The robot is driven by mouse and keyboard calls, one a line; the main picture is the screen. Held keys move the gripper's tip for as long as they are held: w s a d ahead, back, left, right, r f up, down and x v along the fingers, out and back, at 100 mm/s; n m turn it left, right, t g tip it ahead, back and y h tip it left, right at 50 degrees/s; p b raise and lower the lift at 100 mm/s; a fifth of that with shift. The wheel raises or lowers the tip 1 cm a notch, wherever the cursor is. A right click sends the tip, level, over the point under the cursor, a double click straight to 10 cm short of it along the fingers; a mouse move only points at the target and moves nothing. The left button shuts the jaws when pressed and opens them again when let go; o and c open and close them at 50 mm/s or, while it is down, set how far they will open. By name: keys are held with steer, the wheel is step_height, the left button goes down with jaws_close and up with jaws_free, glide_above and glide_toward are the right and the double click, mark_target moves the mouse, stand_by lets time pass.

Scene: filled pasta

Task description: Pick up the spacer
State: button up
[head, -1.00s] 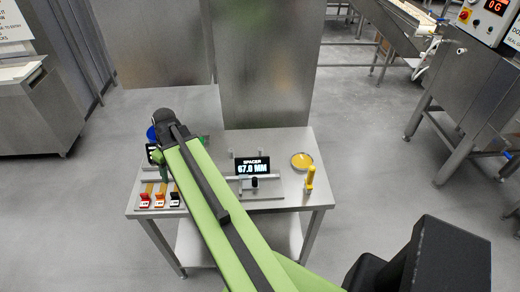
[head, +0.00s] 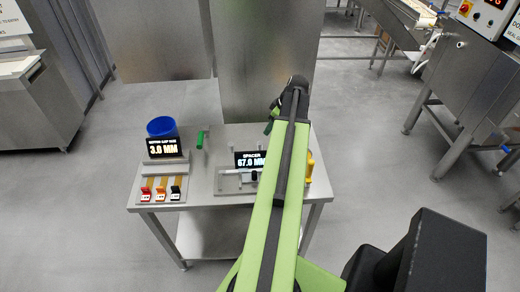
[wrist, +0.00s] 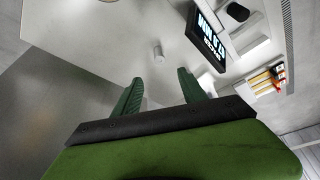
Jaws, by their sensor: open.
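A small pale grey cylinder (wrist: 158,54), which may be the spacer, stands on the steel table behind the display in the wrist view. The display (head: 250,160) reads "SPACER 67.0 MM" and shows upside down in the wrist view (wrist: 206,37). My gripper (wrist: 158,90) is open and empty; the cylinder appears beyond the gap between its green fingers, apart from them. In the head view my gripper (head: 271,122) is over the table's back right part. The arm hides the table under it, and I cannot pick out this cylinder there.
The gauge fixture (head: 233,184) sits in front of the display. A 3.0 MM display (head: 163,148), blue bowl (head: 161,127), green-handled tool (head: 200,139) and coloured tabs (head: 161,193) are at the left. A yellow handle (head: 310,166) shows beside my arm.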

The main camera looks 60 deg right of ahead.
steer(key=b, duration=0.7)
glide_toward(260, 143)
steer(key=x, duration=0.4)
steer(key=shift+s+f, duration=0.15)
steer(key=shift+f, duration=0.15)
steer(key=shift+w+f, duration=0.2)
steer(key=shift+f, duration=0.1)
steer(key=shift+w, duration=0.1)
steer(key=b+x, duration=0.5)
steer(key=shift+w, duration=0.15)
steer(key=shift+r, duration=0.1)
jaws_close()
